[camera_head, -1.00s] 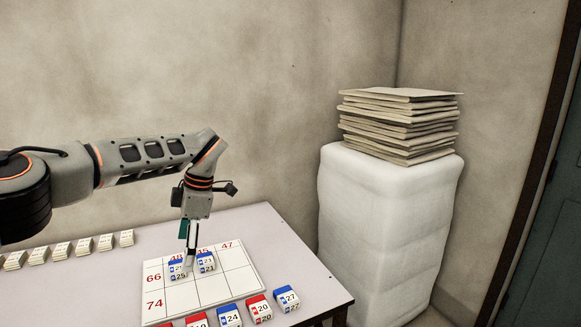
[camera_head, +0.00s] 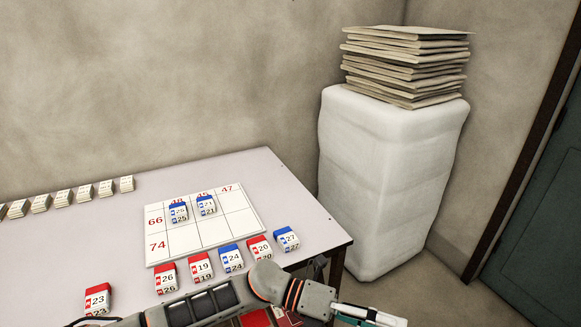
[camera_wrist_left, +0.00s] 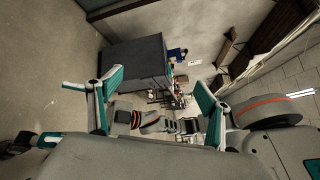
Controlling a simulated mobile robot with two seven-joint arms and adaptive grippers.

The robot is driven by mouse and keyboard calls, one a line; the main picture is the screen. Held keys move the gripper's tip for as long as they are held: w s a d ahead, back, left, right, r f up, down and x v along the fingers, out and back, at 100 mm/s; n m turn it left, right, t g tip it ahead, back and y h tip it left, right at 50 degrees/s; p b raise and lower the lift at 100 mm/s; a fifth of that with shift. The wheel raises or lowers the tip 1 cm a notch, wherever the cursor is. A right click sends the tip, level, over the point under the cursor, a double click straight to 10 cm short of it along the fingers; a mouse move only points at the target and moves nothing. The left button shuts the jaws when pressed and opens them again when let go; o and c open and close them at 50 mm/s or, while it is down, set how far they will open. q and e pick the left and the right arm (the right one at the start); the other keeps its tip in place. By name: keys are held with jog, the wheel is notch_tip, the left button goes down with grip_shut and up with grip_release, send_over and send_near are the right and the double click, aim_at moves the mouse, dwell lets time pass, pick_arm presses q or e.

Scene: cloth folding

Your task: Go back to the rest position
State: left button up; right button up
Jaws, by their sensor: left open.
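My left gripper (camera_head: 372,316) is at the bottom of the head view, beyond the table's front right corner and away from the board. In the left wrist view, its two fingers (camera_wrist_left: 157,88) are spread wide, with nothing between them. The white number board (camera_head: 205,236) lies on the table, with red numbers along its top and left side. Two blue-topped blocks, marked 25 (camera_head: 179,213) and 21 (camera_head: 207,206), sit side by side in its upper row. My right gripper is not in view.
Several red- and blue-topped number blocks (camera_head: 201,268) line the front of the table (camera_head: 295,200), close to my left arm. Small pale blocks (camera_head: 84,193) stand along the back left. A white wrapped stack (camera_head: 385,180) with flat brown sheets (camera_head: 405,65) stands right of the table.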

pick_arm(q)
jog(key=w+a+r+n+t+h, duration=0.3)
jog(key=w+n+t+h, duration=0.2)
jog(key=n+t, duration=0.75)
jog(key=w+a+f+n+t+y+b, duration=0.1)
jog(key=w+a+f+n+t+y, duration=0.15)
jog(key=a+f+n+t, duration=0.35)
jog(key=w+a+f+n+t+y, duration=0.15)
jog(key=a+n+y, duration=0.25)
jog(key=n, duration=0.4)
jog(key=s+a+f+n+y, duration=0.3)
jog(key=a+f+n+y, duration=0.45)
jog(key=a+f, duration=0.45)
jog(key=s+a+f+n+g+y, duration=0.4)
jog(key=s+a+f+n, duration=0.2)
jog(key=s+a+f, duration=0.5)
jog(key=shift+s+a+n+b, duration=0.3)
jog(key=shift+s+a+b, duration=0.15)
jog(key=shift+a, duration=0.75)
